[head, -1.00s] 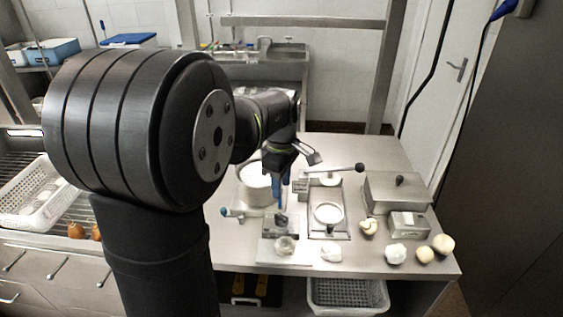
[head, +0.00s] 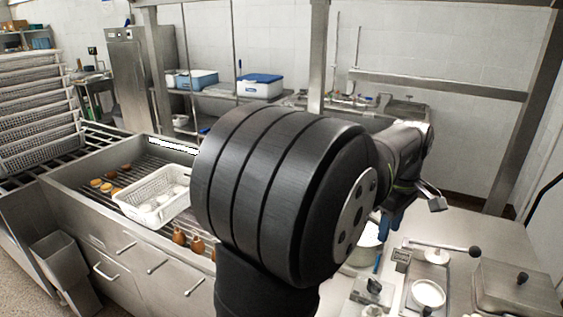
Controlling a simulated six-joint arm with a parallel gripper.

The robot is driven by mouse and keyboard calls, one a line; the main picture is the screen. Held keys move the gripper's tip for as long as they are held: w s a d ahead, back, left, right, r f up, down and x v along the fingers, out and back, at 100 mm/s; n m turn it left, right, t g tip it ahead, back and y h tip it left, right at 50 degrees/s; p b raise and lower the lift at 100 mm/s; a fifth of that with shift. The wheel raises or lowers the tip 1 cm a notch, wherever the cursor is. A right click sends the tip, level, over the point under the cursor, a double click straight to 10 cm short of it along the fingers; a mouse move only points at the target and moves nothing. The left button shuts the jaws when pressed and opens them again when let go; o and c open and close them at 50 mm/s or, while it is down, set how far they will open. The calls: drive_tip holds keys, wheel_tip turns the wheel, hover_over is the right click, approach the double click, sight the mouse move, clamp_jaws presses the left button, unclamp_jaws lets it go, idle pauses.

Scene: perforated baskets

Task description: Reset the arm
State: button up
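My gripper (head: 432,203) is in the head view at the right, beyond my large black arm link. It is above the steel worktop, near a round white pot (head: 366,246) that my arm partly hides. The fingers are small and partly hidden here, so I cannot tell whether they are open or shut. A blue part (head: 389,222) hangs just below the wrist.
A white perforated basket (head: 150,202) with pale round items sits on the slatted counter at left. Brown items (head: 180,236) lie beside it. Stacked baskets (head: 35,115) stand far left. A lidded steel box (head: 520,285) and a press with a long handle (head: 445,246) occupy the right worktop.

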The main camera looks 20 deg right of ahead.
sight(376, 282)
wheel_tip(376, 282, down, 18)
drive_tip(key=shift+r, duration=0.25)
idle(0.4)
drive_tip(key=shift+r, duration=0.1)
